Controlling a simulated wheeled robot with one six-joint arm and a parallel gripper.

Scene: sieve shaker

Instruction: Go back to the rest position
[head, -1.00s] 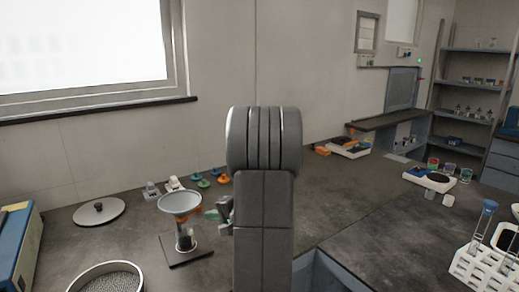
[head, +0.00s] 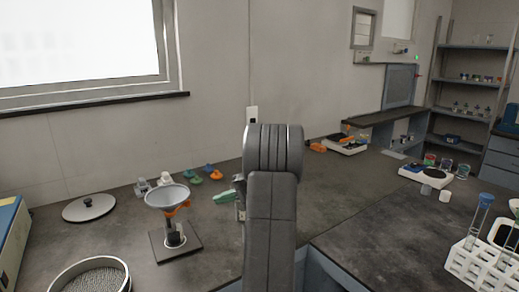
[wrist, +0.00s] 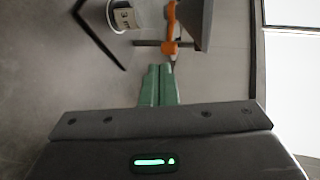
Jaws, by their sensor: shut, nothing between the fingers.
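In the head view, my arm stands upright in the middle and hides part of the bench behind it. My gripper (head: 240,200) shows just left of the arm, partly hidden by it. In the wrist view, the two green fingers of my gripper (wrist: 159,70) lie side by side, shut with nothing between them. An orange clamp (wrist: 170,46) is just beyond the fingertips in that view, apart from them as far as I can tell.
A funnel (head: 167,197) sits on a stand with a dark base (head: 192,249). A sieve (head: 92,275) and a round lid (head: 89,208) lie to the left. A white tube rack (head: 478,268) stands at right. The bench right of my arm has clear room.

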